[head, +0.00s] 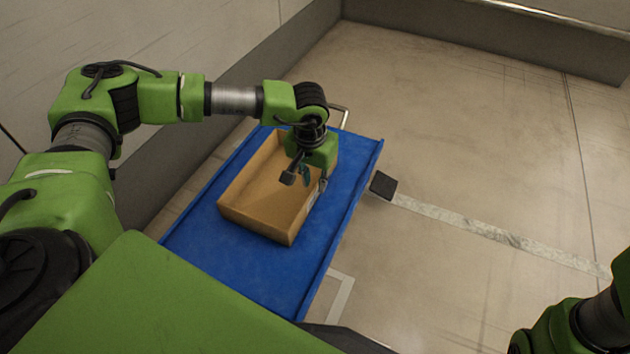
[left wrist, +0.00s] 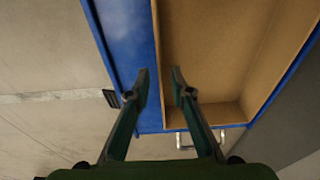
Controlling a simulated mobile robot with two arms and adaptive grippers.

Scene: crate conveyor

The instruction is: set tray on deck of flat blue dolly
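A shallow open brown tray (head: 252,222) rests on the deck of the flat blue dolly (head: 235,262). It looks empty and sits flat, with blue deck showing around it. My left gripper (head: 314,182) is over the tray's right-hand side in the head view and hides part of that wall. In the left wrist view the tray (left wrist: 212,50) and the dolly (left wrist: 125,35) also show. There the left gripper's fingers (left wrist: 161,72) stand apart, one on each side of the tray's wall line, with a visible gap to it. My right gripper is out of view.
A metal handle (head: 345,116) is at the dolly's far end. A small dark block (head: 383,185) is on the floor to the right, beside a pale floor stripe (head: 470,229). A wall runs close along the left. The floor to the right is clear.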

